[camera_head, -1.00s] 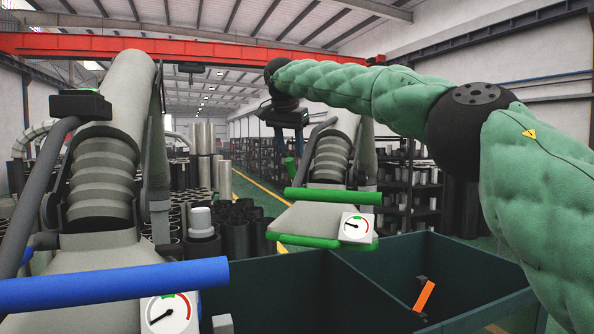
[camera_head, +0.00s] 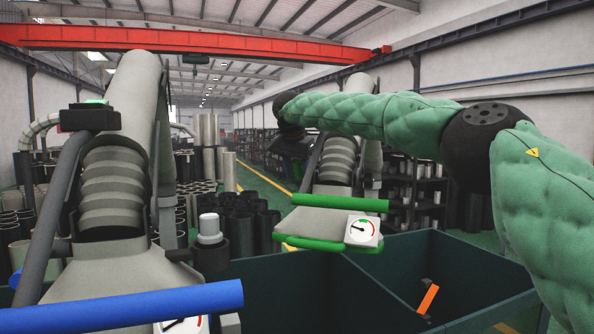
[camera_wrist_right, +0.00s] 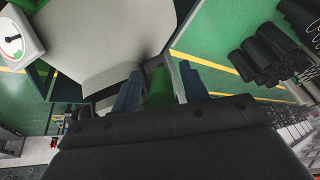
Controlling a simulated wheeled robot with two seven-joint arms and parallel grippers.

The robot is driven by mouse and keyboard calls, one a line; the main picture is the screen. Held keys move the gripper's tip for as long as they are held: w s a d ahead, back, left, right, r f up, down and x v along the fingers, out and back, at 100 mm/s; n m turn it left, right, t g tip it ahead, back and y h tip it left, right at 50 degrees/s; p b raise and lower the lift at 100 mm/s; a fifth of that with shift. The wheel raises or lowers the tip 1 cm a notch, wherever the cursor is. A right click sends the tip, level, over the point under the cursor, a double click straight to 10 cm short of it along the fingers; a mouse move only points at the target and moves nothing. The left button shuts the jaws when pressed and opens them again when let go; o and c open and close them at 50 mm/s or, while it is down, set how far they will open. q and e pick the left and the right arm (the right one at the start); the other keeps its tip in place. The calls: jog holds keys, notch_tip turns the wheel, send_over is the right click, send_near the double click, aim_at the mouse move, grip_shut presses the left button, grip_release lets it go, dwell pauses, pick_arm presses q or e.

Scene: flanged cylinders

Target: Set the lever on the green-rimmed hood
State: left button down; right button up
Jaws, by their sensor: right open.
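The green-rimmed hood (camera_head: 325,222) is a pale grey flared hood with a green bar across it and a green lower rim, in the middle of the head view. Its white dial gauge (camera_head: 362,230) is on the right; it also shows in the right wrist view (camera_wrist_right: 17,38). My right gripper (camera_head: 291,147) is dark and small beside the hood's duct, partly behind my green arm. In the right wrist view its two bluish fingers (camera_wrist_right: 160,90) are apart, with the green lever (camera_wrist_right: 159,86) between them. Whether they touch it is unclear. My left gripper is out of view.
A second hood with a blue bar (camera_head: 120,304) stands close at the left. A dark teal bin (camera_head: 440,245) with an orange item (camera_head: 428,299) inside is at the lower right. Dark cylinders (camera_head: 240,225) stand behind.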

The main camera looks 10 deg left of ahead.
jog(key=shift+c, duration=0.4)
jog(key=shift+a, duration=0.1)
grip_shut()
jog(key=shift+w, duration=0.15)
jog(key=shift+w+r+g, duration=0.2)
jog(key=shift+r+g, duration=0.05)
jog(key=shift+g, duration=0.15)
jog(key=shift+w+g, duration=0.15)
jog(key=shift+g, duration=0.15)
